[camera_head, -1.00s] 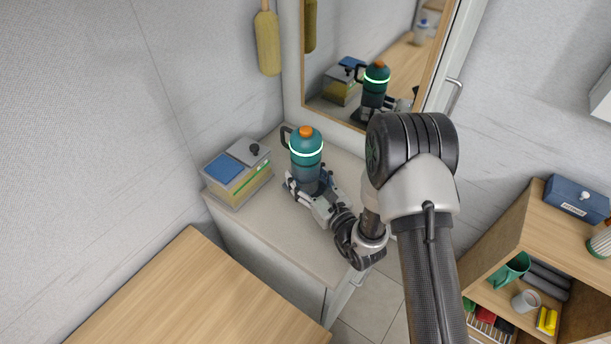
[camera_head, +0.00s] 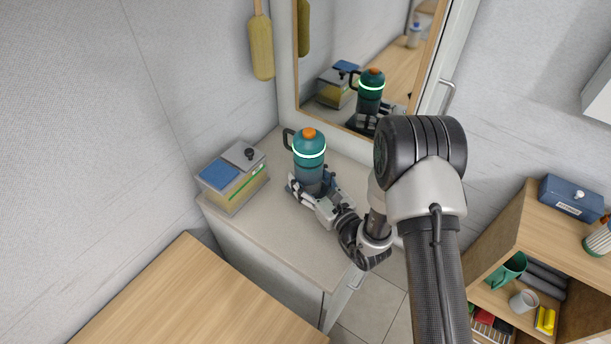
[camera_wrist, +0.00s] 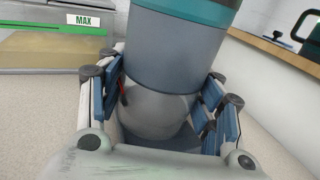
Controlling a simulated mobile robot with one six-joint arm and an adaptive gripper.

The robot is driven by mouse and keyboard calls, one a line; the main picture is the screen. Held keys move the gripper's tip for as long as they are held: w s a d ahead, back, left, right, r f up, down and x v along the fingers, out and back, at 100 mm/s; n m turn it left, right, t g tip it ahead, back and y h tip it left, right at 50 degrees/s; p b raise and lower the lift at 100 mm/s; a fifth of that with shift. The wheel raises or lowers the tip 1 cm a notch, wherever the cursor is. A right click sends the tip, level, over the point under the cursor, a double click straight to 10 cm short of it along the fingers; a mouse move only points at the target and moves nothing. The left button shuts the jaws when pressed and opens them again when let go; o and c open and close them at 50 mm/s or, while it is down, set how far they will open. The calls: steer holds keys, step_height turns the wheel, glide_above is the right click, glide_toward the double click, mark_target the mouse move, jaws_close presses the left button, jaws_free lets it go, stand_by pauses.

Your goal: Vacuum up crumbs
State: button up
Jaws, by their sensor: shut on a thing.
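A teal, bottle-shaped device with an orange top, a glowing pale ring and a dark side handle, apparently the vacuum (camera_head: 309,165), stands upright over the pale countertop (camera_head: 285,235). My gripper (camera_head: 314,194) is shut around its grey lower body, low over the counter. In the wrist view the blue-padded fingers (camera_wrist: 163,85) flank the grey body of the vacuum (camera_wrist: 178,50). The gripper hides its base, so I cannot tell whether it touches the counter. I can make out no crumbs in either view.
A box with a blue-and-grey lid (camera_head: 232,178) stands left of the vacuum; its green MAX label shows in the wrist view. A mirror (camera_head: 345,60) stands behind. A wooden tabletop (camera_head: 190,300) lies front left, a shelf unit (camera_head: 530,225) right. The front counter is clear.

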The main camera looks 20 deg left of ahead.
mark_target(321, 183)
steer(key=shift+s+d+r, duration=0.1)
steer(key=shift+s+d, duration=0.2)
steer(key=shift+d, duration=0.65)
steer(key=shift+s+d, duration=0.3)
steer(key=shift+d, duration=0.6)
steer(key=shift+s+d, duration=0.3)
steer(key=shift+d, duration=0.5)
steer(key=shift+s+d, duration=0.25)
steer(key=shift+d, duration=0.5)
steer(key=shift+s+d, duration=0.3)
steer(key=shift+d, duration=0.5)
steer(key=shift+d, duration=0.1)
steer(key=shift+s+d, duration=0.35)
steer(key=shift+d, duration=0.55)
steer(key=shift+s+d, duration=0.3)
steer(key=shift+d, duration=0.6)
step_height(321, 183, up, 6)
steer(key=p, duration=0.4)
